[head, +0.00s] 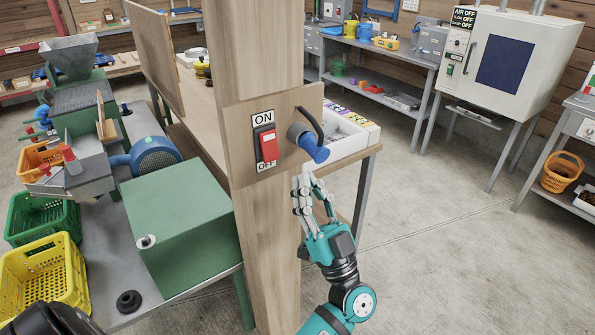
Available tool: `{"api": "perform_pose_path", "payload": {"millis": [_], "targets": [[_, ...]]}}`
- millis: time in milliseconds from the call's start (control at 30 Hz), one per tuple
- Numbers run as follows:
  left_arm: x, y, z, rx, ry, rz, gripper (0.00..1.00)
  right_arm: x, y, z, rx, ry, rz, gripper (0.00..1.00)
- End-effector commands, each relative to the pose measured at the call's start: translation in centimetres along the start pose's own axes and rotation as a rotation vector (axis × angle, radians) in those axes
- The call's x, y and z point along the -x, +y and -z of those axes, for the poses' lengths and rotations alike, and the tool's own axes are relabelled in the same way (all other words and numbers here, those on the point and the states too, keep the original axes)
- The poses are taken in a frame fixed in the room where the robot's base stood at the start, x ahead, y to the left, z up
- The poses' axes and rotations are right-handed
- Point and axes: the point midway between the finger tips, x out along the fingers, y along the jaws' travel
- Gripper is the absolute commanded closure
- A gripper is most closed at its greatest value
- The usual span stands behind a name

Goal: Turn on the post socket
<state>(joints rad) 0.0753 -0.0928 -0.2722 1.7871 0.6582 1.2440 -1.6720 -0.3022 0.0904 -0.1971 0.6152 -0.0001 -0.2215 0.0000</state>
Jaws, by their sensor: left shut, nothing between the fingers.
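The post socket is on a wooden board (226,125) fixed to the wooden post (270,235) in the middle of the head view. It has a red rocker switch (268,147) in a dark frame, with ON above and OFF below; I cannot tell which end is pressed in. A blue plug (313,150) with a dark cable sits to the right of the switch. My right gripper is not in view.
A green machine (180,220) with a blue motor (155,157) stands left of the post. Yellow (40,285) and green crates (35,222) are at the far left. A white cabinet (545,50) stands at the back right. The concrete floor (440,245) to the right is clear.

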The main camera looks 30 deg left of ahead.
Motion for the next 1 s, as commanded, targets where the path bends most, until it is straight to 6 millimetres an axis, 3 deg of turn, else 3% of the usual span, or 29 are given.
{"api": "perform_pose_path", "payload": {"millis": [100,233,867,1000], "targets": [[2.2,0.0,0.3,0.001,-0.004,-0.002,1.00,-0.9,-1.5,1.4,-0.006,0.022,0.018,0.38],[3.5,0.0,0.8,0.002,-0.002,-0.001,1.00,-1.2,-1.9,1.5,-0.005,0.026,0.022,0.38],[4.0,0.0,1.1,0.001,0.000,-0.002,1.00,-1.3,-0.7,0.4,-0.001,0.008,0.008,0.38],[5.5,1.8,0.3,0.014,0.018,-0.095,1.00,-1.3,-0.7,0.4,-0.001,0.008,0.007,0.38]]}}
